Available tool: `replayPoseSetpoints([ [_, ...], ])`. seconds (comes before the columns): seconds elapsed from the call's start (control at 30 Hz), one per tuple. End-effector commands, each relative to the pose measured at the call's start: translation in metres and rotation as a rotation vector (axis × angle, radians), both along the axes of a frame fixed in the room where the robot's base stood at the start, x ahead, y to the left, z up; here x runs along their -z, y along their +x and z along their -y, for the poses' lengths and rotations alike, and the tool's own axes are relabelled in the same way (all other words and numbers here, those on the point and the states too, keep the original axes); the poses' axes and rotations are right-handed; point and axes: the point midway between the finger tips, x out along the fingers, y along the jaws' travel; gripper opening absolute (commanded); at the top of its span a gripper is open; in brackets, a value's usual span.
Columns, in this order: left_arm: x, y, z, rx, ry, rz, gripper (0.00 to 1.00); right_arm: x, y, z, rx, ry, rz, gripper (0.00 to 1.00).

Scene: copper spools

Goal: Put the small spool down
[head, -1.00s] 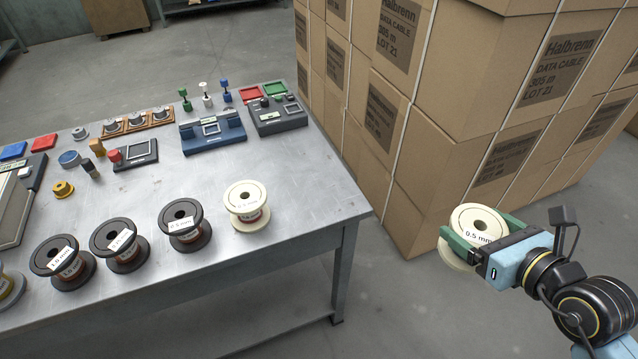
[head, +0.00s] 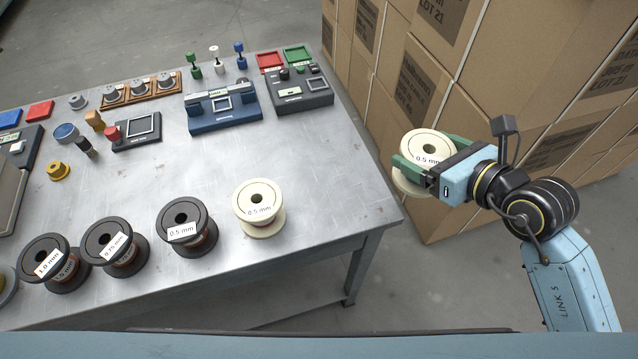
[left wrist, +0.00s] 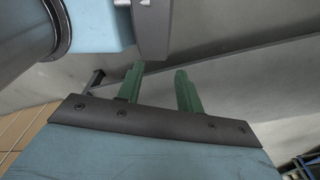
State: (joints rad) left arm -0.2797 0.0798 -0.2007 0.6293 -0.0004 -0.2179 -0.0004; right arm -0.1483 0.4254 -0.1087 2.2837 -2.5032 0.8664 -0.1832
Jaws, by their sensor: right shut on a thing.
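A small cream spool labelled 0.5 mm (head: 426,146) is held off the table's right edge, in front of the stacked boxes. My right gripper (head: 412,164) is shut on it, with green fingers on either side. Its label side faces up, tilted a little toward the camera. Another cream spool marked 0.5 mm (head: 259,207) stands on the table (head: 320,180) near the front right. My left gripper (left wrist: 160,88) shows only in the left wrist view; its green fingers are apart with nothing between them.
Several dark spools, one marked 0.5 mm (head: 187,229), stand in a row along the front of the table. A blue device (head: 222,109) and a grey device (head: 302,88) are at the back. Cable boxes (head: 440,90) rise beyond the right edge. The table's right part is clear.

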Motion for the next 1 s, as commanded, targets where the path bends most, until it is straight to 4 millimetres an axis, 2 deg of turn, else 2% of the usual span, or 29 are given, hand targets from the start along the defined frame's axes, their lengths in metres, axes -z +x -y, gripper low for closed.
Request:
replayPoseSetpoints([
  [0.03, 0.014, 0.002, -0.001, 0.001, 0.002, 0.002, 0.36, 0.003, 0.006, -0.015, -0.035, 0.003, 0.011, 0.53],
  [0.1, 0.028, 0.004, -0.004, 0.003, 0.006, 0.004, 0.36, 0.005, 0.012, -0.038, -0.096, 0.001, 0.012, 0.53],
  [0.2, 0.050, -0.005, -0.017, 0.011, 0.024, -0.009, 0.36, 0.005, 0.019, -0.076, -0.199, 0.000, 0.015, 0.53],
  [0.4, 0.087, -0.037, -0.054, 0.025, 0.073, -0.062, 0.36, 0.003, 0.017, -0.141, -0.402, -0.001, 0.010, 0.53],
  [0.5, 0.099, -0.037, -0.065, 0.029, 0.088, -0.062, 0.36, 0.003, 0.013, -0.163, -0.479, -0.001, 0.008, 0.53],
  [0.67, 0.107, -0.023, -0.076, 0.034, 0.101, -0.044, 0.36, 0.006, 0.007, -0.181, -0.543, 0.003, 0.002, 0.53],
  [0.8, 0.106, 0.004, -0.070, 0.031, 0.096, -0.013, 0.36, 0.029, 0.006, -0.183, -0.551, 0.005, -0.004, 0.53],
  [1.0, 0.103, 0.021, -0.066, 0.023, 0.095, -0.008, 0.36, 0.056, 0.006, -0.182, -0.550, 0.006, 0.000, 0.53],
])
